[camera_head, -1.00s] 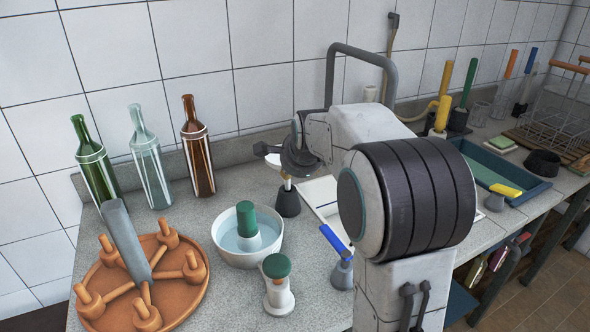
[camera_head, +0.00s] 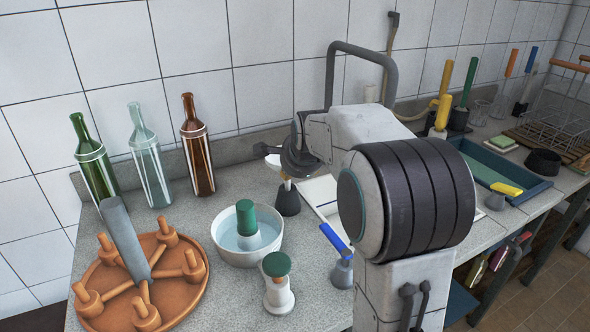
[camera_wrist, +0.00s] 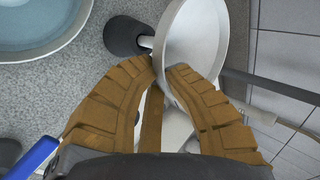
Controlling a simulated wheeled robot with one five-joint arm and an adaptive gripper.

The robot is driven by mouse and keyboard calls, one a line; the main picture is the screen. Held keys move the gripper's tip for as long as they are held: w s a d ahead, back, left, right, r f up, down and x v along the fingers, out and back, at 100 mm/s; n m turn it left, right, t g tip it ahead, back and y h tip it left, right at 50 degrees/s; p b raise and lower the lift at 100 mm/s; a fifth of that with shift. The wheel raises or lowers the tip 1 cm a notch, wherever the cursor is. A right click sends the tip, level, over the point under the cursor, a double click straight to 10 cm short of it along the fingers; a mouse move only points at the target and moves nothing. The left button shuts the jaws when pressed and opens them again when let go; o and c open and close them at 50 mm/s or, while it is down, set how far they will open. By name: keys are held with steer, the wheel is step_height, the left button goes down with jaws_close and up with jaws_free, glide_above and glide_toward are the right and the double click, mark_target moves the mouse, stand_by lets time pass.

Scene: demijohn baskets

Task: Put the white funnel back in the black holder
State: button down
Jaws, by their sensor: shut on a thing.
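The white funnel (camera_wrist: 192,38) fills the upper middle of the wrist view, its wide mouth facing the camera. My gripper (camera_wrist: 166,76) is shut on the near edge of the funnel, with a brown finger on each side. In the head view the funnel (camera_head: 272,161) shows only as a small white part beside my gripper (camera_head: 287,174), above the counter. A black open-topped round piece (camera_head: 543,163), which looks like the holder, stands at the far right, well away from my gripper. Its inside is hard to see.
A dark cone-shaped piece (camera_head: 288,202) stands just under my gripper. A white basin (camera_head: 247,252), a blue-handled brush (camera_head: 341,268) and three bottles (camera_head: 198,155) are nearby. A grey tap (camera_head: 361,52), a blue tray (camera_head: 520,190) and a wire rack (camera_head: 558,112) are to the right.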

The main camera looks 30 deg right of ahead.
steer(key=shift+w+f+b, duration=0.1)
steer(key=shift+f+b, duration=1.8)
steer(key=shift+f, duration=0.3)
stand_by(0.5)
steer(key=c, duration=1.3)
jaws_free()
steer(key=shift+c, duration=0.2)
steer(key=shift+r, duration=0.1)
steer(key=v, duration=1.2)
steer(key=s+a+f+n+g+p, duration=0.1)
steer(key=s+a+n+p, duration=0.2)
steer(key=s+n, duration=0.3)
steer(key=s+a+f+n+g+y+p, duration=0.1)
steer(key=s+a+n+g+p, duration=0.1)
steer(key=s+a+n+p, duration=0.2)
steer(key=s+a+f+n+g+y+p, duration=0.1)
steer(key=s+a+f+n+p, duration=0.1)
steer(key=s+n, duration=0.8)
steer(key=s+a+p, duration=0.1)
steer(key=s+p, duration=0.1)
steer(key=s, duration=0.1)
steer(key=shift+s+a+g, duration=0.2)
steer(key=shift+a+g, duration=0.1)
